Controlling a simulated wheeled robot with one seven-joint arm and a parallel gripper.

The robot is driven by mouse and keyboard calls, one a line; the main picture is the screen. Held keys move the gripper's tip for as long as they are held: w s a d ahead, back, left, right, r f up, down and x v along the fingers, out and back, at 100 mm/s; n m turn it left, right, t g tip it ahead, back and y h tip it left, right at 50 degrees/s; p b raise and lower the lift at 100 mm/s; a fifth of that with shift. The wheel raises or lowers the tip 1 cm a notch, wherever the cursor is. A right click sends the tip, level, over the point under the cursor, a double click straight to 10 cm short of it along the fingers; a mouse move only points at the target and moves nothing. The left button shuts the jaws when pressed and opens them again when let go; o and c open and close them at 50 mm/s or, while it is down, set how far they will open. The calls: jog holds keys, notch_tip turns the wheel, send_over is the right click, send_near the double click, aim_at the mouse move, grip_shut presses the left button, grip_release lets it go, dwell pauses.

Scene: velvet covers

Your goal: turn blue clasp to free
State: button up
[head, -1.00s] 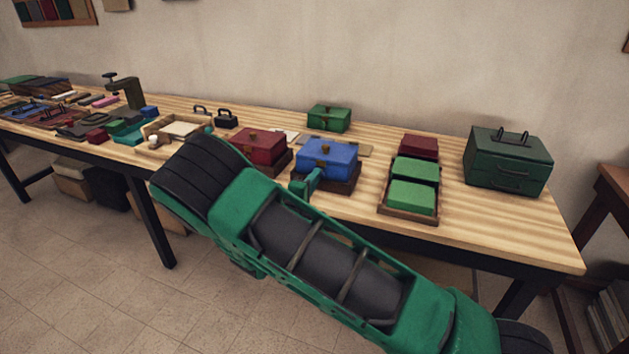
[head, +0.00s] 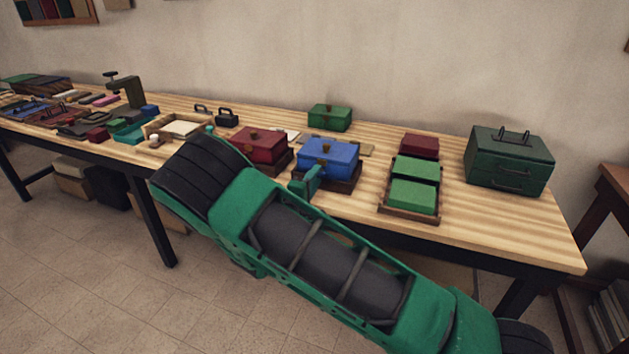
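The blue box (head: 340,152) stands on a dark base on the bench, right of the red box. A small brass clasp (head: 326,147) shows at its top front edge; which way it is turned is too small to tell. Part of my gripper (head: 307,181) shows as a teal piece in front of the blue box's lower left front. It overlaps the box in the picture; whether it touches cannot be told. My arm hides the rest of the gripper, so its opening is not visible.
The red box (head: 259,146) stands close at the left. A green box (head: 329,117) is behind. A tray (head: 411,215) of green and red blocks is at the right, then a dark green drawer case (head: 508,161). Bare wood lies between them.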

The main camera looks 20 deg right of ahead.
jog(key=shift+s+a, duration=0.1)
jog(key=v, duration=1)
jog(key=shift+s+a, duration=0.15)
